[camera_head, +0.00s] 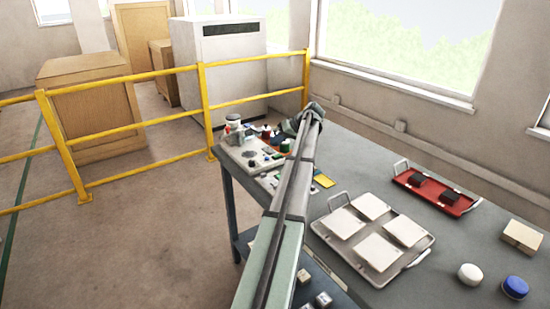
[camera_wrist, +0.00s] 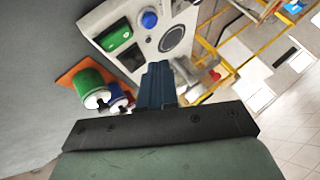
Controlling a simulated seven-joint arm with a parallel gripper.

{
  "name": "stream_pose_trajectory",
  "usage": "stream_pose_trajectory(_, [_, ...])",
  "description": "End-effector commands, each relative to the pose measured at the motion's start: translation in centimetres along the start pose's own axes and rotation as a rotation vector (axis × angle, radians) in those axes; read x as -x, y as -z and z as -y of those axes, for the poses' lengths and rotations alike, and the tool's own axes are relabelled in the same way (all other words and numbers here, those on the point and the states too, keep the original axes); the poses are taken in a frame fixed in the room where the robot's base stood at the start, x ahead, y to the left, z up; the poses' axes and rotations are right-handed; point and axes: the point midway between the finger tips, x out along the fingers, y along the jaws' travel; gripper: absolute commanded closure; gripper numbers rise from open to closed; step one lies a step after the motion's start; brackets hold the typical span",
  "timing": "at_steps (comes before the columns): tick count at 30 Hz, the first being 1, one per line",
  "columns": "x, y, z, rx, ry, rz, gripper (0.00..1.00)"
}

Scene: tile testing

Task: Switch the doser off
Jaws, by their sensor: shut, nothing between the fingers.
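A white unit, which looks like the doser, stands at the table's far left corner in the head view (camera_head: 238,152). In the wrist view its white panel (camera_wrist: 100,18) carries a green switch (camera_wrist: 116,37), a blue round button (camera_wrist: 149,19), a dark square and a grey round disc (camera_wrist: 172,39). I cannot tell the switch's position. My gripper (camera_wrist: 159,68) is shut and empty, its dark blue fingers pointing at the panel and overlapping its lower edge in the picture. I cannot tell whether they touch it. In the head view my arm hides much of the gripper.
Green (camera_wrist: 88,82) and blue (camera_wrist: 115,94) pots stand on an orange mat beside the unit. A tray of white tiles (camera_head: 428,240) and a red tray (camera_head: 468,206) lie on the table's right part. A yellow railing (camera_head: 205,95) runs behind the table.

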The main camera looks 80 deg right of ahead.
Motion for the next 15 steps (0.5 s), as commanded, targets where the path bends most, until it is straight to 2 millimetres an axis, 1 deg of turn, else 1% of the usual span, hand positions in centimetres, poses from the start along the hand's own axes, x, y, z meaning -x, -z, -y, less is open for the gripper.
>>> stream_pose_trajectory(7, [-1.9, -1.4, -1.4, 0.0, 0.0, 0.0, 1.0])
stream_pose_trajectory(15, [-2.5, -1.8, -1.9, 0.001, 0.0, -0.001, 1.0])
